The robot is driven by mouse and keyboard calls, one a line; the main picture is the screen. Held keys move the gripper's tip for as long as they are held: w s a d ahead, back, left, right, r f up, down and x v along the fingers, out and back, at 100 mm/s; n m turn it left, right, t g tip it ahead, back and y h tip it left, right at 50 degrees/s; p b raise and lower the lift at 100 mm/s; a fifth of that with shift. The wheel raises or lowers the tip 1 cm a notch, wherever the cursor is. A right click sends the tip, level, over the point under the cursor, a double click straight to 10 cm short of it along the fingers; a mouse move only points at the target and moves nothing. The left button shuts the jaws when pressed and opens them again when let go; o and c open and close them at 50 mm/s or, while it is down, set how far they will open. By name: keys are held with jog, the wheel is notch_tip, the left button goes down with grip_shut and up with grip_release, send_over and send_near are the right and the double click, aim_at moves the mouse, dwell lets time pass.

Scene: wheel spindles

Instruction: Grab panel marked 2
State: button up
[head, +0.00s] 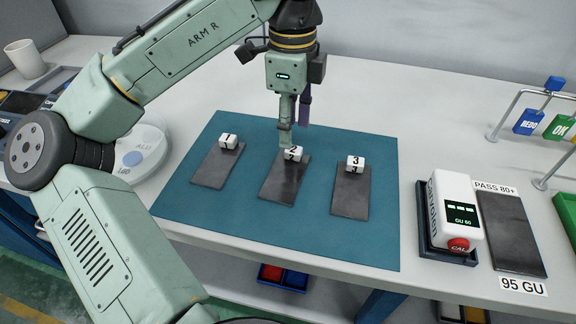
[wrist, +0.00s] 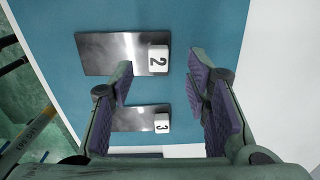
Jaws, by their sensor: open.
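The panel marked 2 (head: 283,182) is a dark grey plate lying flat on the teal mat, the middle one of three. A white block (head: 293,153) with a 2 sits at its far end. In the wrist view the panel (wrist: 108,53) and its block (wrist: 158,59) lie beyond the fingertips. My gripper (head: 292,135) is above the far end of this panel, close over its block, and hides part of it. The wrist view shows my gripper (wrist: 160,80) with purple-padded fingers apart and nothing between them. Whether a finger touches the block I cannot tell.
The panel marked 1 (head: 214,168) lies to the left and the panel marked 3 (head: 350,194) to the right on the teal mat (head: 330,245). The mat's front part is clear.

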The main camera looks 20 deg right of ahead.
aim_at(286, 172)
jog(key=shift+a+f, duration=0.1)
jog(key=shift+f, duration=2.15)
grip_shut()
